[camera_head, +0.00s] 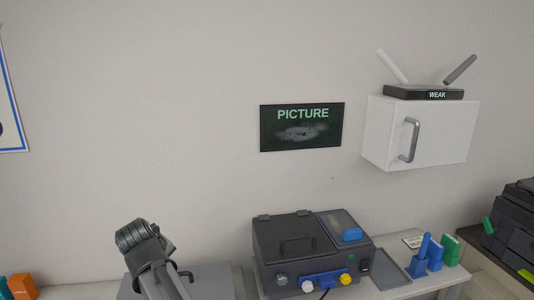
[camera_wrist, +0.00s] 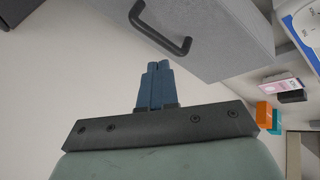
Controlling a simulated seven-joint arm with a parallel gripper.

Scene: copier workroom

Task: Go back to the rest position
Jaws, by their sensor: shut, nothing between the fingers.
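My gripper (camera_wrist: 153,84) shows in the wrist view with its two blue fingers side by side and touching, shut and empty. The fingers point toward a grey box-like body with a dark bar handle (camera_wrist: 160,32), apart from it as far as I can tell. In the head view part of my arm (camera_head: 150,250) rises at the lower left, in front of a grey surface. The gripper's fingertips cannot be made out there.
A dark machine (camera_head: 283,250) with knobs stands on the counter. Blue holders (camera_head: 421,262) and a green one (camera_head: 449,250) are to its right. A white cabinet (camera_head: 450,130) with a handle hangs on the wall, a router-like box (camera_head: 410,92) on top. Left wall is mostly clear.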

